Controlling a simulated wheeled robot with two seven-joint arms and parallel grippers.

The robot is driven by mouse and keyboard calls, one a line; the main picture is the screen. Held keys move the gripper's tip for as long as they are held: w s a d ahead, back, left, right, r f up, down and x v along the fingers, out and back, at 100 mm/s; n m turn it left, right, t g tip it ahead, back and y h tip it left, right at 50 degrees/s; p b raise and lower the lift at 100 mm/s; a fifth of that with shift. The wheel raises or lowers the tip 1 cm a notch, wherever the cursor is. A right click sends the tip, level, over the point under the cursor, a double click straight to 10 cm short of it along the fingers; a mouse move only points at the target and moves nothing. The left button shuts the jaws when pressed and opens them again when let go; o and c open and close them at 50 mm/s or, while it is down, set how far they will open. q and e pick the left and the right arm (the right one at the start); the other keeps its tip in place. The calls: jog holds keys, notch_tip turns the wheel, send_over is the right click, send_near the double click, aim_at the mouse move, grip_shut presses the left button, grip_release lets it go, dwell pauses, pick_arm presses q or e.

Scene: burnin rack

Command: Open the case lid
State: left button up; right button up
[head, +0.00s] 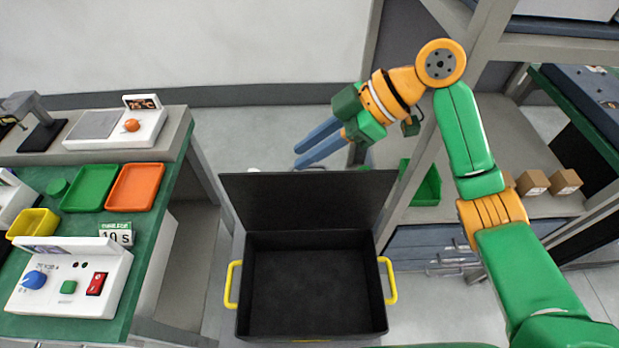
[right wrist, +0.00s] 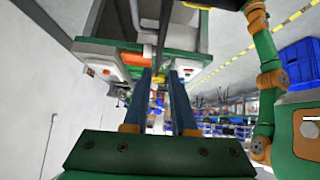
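The black case (head: 312,290) stands between the bench and the shelf unit, with a yellow handle at each side. Its lid (head: 310,205) is up, standing at the back edge, and the dark, empty inside shows. My right gripper (head: 298,157) is beyond and above the lid's top edge in the head view, its blue fingers pointing left and apart from the lid. In the right wrist view the two fingers (right wrist: 160,72) have a gap between them with nothing held. My left gripper is not in view.
At left is a green-topped bench (head: 80,260) with a green tray (head: 90,187), an orange tray (head: 135,188) and a control box (head: 70,278). At right, a shelf unit (head: 455,195) holds small cardboard boxes (head: 565,181). A wall (head: 200,40) stands behind.

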jog(key=s+r+b, duration=0.1)
jog(key=s+r, duration=0.2)
jog(key=s, duration=0.5)
jog(key=shift+s+a+r, duration=0.15)
jog(key=shift+s+r, duration=0.05)
jog(key=shift+r, duration=0.05)
